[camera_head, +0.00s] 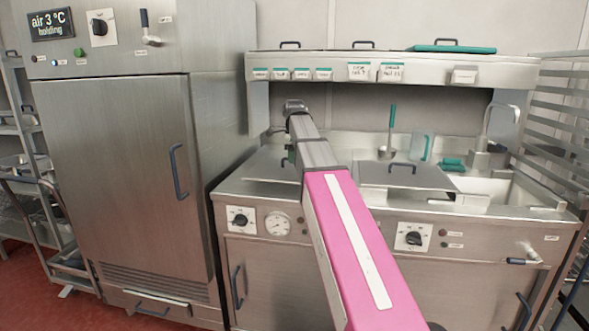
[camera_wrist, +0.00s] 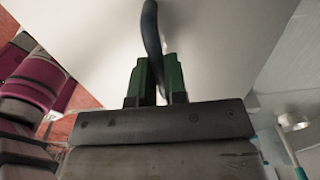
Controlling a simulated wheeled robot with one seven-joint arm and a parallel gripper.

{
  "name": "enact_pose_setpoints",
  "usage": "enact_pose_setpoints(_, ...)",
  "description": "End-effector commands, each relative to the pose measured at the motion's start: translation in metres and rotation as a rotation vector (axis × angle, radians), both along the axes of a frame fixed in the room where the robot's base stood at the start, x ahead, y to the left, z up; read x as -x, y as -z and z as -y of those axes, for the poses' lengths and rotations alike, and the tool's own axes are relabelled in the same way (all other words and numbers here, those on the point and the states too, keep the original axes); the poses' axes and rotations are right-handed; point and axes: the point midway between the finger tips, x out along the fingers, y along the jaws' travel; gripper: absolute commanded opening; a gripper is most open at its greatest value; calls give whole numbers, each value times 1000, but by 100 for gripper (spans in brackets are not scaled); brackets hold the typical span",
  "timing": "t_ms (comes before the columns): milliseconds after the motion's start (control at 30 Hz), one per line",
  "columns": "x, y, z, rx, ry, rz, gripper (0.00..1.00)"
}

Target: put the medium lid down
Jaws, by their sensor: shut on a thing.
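The held lid (camera_wrist: 215,45) is a large pale metal plate filling the upper wrist view. Its dark curved handle (camera_wrist: 152,35) runs between the green fingers of my gripper (camera_wrist: 157,78), which is shut on it. In the head view a flat lid plate (camera_head: 262,165) shows left of my arm, over the left part of the counter, and appears to be this one. My arm hides much of it and most of my gripper. I cannot tell whether it touches the counter. Another lid (camera_head: 405,177) with a dark handle lies flat over the counter right of my arm.
A labelled shelf (camera_head: 420,67) runs above the counter, with handled lids and a teal lid (camera_head: 452,48) on top. A ladle (camera_head: 390,135), a clear jug (camera_head: 421,147) and a tap (camera_head: 490,125) stand at the back. A sink (camera_head: 490,188) is right; a tall cabinet (camera_head: 115,170) is left.

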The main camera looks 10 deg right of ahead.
Motion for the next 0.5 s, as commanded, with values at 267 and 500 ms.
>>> enact_pose_setpoints(267, -3, 15, 3, 0, 0, -1, 0)
enact_pose_setpoints(500, -3, 42, 3, 0, 0, 0, 0)
